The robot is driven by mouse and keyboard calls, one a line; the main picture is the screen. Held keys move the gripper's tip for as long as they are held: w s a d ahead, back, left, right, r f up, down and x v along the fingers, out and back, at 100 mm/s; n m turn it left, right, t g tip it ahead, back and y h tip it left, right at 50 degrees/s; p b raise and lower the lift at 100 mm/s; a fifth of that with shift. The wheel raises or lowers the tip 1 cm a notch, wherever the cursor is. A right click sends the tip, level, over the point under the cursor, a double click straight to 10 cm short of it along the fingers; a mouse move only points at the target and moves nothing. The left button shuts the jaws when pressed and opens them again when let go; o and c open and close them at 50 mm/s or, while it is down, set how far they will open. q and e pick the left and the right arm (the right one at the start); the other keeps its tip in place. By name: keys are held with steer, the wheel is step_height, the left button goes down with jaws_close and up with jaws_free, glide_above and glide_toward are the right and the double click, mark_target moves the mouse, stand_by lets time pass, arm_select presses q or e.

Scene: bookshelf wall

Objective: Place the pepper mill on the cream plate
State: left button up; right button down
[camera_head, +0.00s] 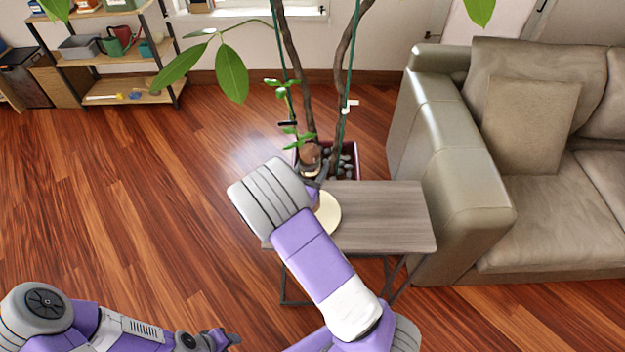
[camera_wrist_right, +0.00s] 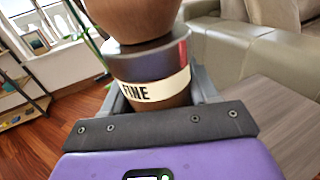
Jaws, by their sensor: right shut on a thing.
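The pepper mill (camera_wrist_right: 150,70) has a brown wooden top, a dark band and a cream label reading "FINE". My right gripper (camera_wrist_right: 160,92) is shut on it. In the head view the mill's brown top (camera_head: 310,155) shows just past my right gripper (camera_head: 313,178), at the small table's far left corner. The cream plate (camera_head: 329,214) lies on the table, partly hidden by my right arm. I cannot tell whether the mill's base touches anything. My left gripper (camera_head: 226,339) is low at the bottom left, away from the table; its finger gap is unclear.
The grey wooden side table (camera_head: 385,215) has a clear right half. A leather sofa (camera_head: 465,200) stands close on its right. A potted plant (camera_head: 345,160) with tall stems stands right behind it. A shelf (camera_head: 120,60) is at the back left. Open wooden floor lies left.

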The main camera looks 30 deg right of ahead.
steer(key=shift+f+b, duration=0.55)
steer(key=shift+f, duration=1.05)
steer(key=shift+f, duration=0.15)
steer(key=shift+c, duration=1.5)
jaws_free()
steer(key=shift+a+r, duration=0.1)
steer(key=shift+r, duration=0.1)
steer(key=p+v, duration=0.2)
steer(key=v, duration=1)
steer(key=shift+f, duration=0.1)
